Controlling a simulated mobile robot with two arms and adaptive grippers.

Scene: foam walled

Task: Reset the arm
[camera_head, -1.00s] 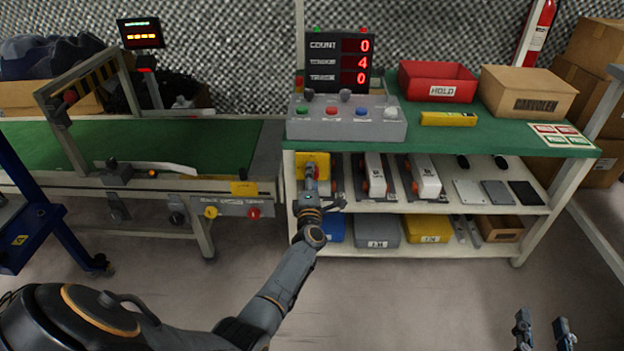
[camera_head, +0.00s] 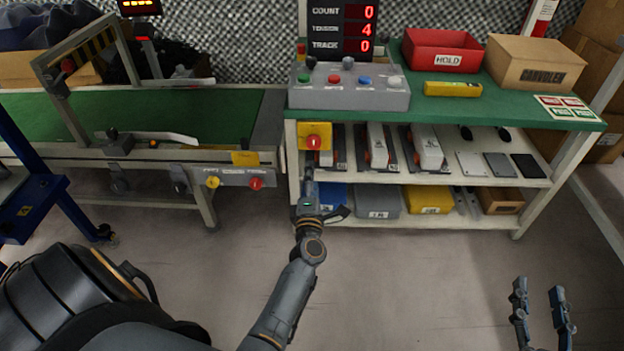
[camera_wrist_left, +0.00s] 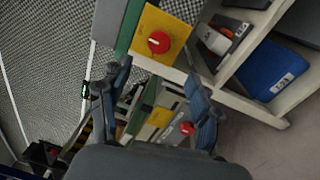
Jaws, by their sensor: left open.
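My left arm reaches forward from the bottom of the head view. Its left gripper (camera_head: 322,190) is in front of the workbench's left leg, below a yellow box with a red knob (camera_head: 314,142). In the left wrist view the fingers of this gripper (camera_wrist_left: 155,100) are spread apart with nothing between them. The red knob (camera_wrist_left: 158,42) there lies beyond the fingers, apart from them. My right gripper (camera_head: 540,305) shows at the bottom right of the head view, its two fingers apart and empty above the floor.
The workbench (camera_head: 480,115) holds a control box (camera_head: 350,95), a red bin (camera_head: 440,52) and a cardboard box (camera_head: 535,62). Its shelves carry tools and bins. A conveyor (camera_head: 190,115) stands at the left, a blue cart (camera_head: 45,215) beside it. The floor (camera_head: 420,270) in front is clear.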

